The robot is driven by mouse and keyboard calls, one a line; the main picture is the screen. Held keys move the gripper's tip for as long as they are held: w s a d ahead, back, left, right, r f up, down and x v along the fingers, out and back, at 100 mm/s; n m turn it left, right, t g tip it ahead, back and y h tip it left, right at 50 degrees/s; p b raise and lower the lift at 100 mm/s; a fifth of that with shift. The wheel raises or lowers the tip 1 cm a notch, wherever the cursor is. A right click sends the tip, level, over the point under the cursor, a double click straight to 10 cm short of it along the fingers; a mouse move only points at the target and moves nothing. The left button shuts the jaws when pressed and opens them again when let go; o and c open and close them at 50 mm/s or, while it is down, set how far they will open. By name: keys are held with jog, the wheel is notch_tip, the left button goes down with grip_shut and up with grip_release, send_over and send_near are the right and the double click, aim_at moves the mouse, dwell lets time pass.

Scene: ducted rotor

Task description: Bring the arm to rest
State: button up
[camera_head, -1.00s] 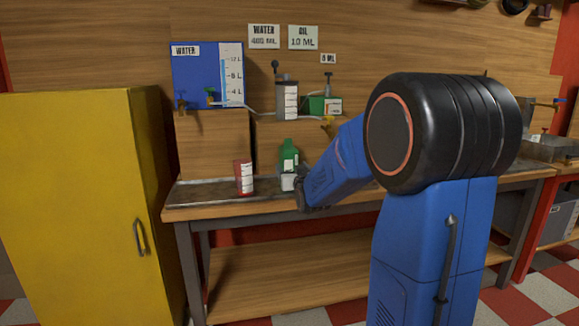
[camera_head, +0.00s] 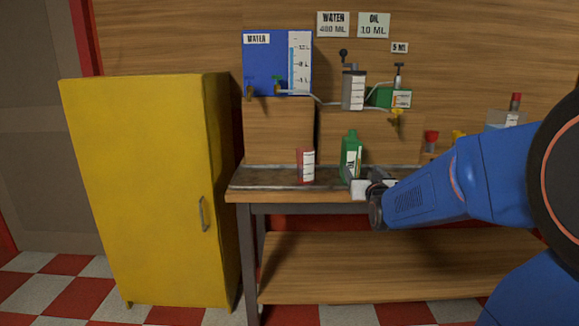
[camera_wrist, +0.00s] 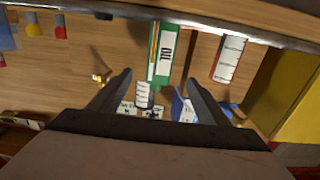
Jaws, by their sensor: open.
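My gripper (camera_head: 362,187) is open and empty at the front edge of the workbench, just in front of and slightly right of the green oil bottle (camera_head: 351,157). In the wrist view, both fingers of my gripper (camera_wrist: 158,76) are spread apart. The green bottle (camera_wrist: 164,55) shows beyond the fingertips there, with nothing held between them. My blue arm reaches in from the right in the head view. Whether the gripper touches the bottle cannot be told.
A yellow cabinet (camera_head: 150,190) stands left of the workbench (camera_head: 300,196). A blue water tank (camera_head: 268,70), a grey cranked container (camera_head: 353,90) and a green pump box (camera_head: 390,97) sit above.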

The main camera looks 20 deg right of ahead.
jog(key=shift+a, duration=0.1)
jog(key=s+a+f+n+g+y, duration=0.1)
jog(key=s+a+f+g, duration=0.3)
jog(key=s, duration=0.8)
jog(key=s+a+f+n+g+y, duration=0.1)
jog(key=s+a+f+g+y, duration=0.1)
jog(key=s+a+f+g, duration=0.2)
jog(key=s+a+f+n+g+y, duration=0.1)
jog(key=s+a+f+g, duration=0.3)
jog(key=s+a, duration=0.5)
jog(key=s+f+y, duration=0.1)
jog(key=s+f, duration=0.1)
jog(key=s, duration=0.8)
jog(key=shift+s+f+g, duration=0.2)
jog(key=shift+s+g, duration=0.1)
jog(key=shift+s, duration=0.1)
